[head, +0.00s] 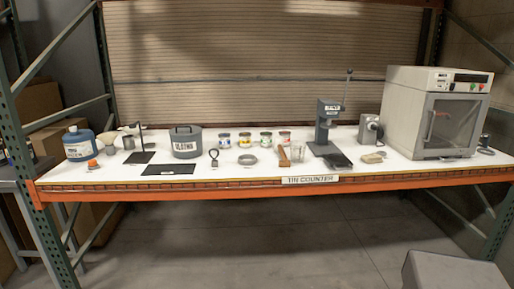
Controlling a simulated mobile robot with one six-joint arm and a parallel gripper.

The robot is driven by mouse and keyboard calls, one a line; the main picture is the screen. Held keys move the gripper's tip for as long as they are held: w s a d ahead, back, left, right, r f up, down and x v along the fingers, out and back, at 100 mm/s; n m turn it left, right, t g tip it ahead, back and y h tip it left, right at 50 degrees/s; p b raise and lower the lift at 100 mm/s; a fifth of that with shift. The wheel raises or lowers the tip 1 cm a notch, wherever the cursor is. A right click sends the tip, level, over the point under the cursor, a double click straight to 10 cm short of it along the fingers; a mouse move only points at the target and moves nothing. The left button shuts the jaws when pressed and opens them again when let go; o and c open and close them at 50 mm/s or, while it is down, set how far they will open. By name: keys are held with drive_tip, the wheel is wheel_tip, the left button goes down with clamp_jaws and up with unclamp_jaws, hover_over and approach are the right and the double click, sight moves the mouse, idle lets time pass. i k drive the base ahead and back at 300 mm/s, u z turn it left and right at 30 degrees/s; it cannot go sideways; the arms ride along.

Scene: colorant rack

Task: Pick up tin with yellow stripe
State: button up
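The tin with the yellow stripe (245,140) stands upright on the white counter, second from the left in a row of small tins. To its left is a tin with a dark bluish or purple band (224,140). To its right are a tin with a green band (266,140) and one with a reddish band (284,137). A grey ring-shaped item (248,160) lies in front of the yellow-striped tin. My gripper is not in view.
A large grey pot (185,142) stands left of the tins. A lever press (328,125) and a grey oven-like cabinet (440,112) stand to the right. A brown block (284,157) and clear beaker (297,152) are front right of the tins. The counter has an orange front beam (220,188).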

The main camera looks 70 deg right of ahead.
sight(245, 142)
drive_tip(key=k, duration=1.8)
drive_tip(key=z, duration=3.55)
drive_tip(key=i, duration=0.1)
drive_tip(key=u, duration=1.9)
drive_tip(key=i, duration=1)
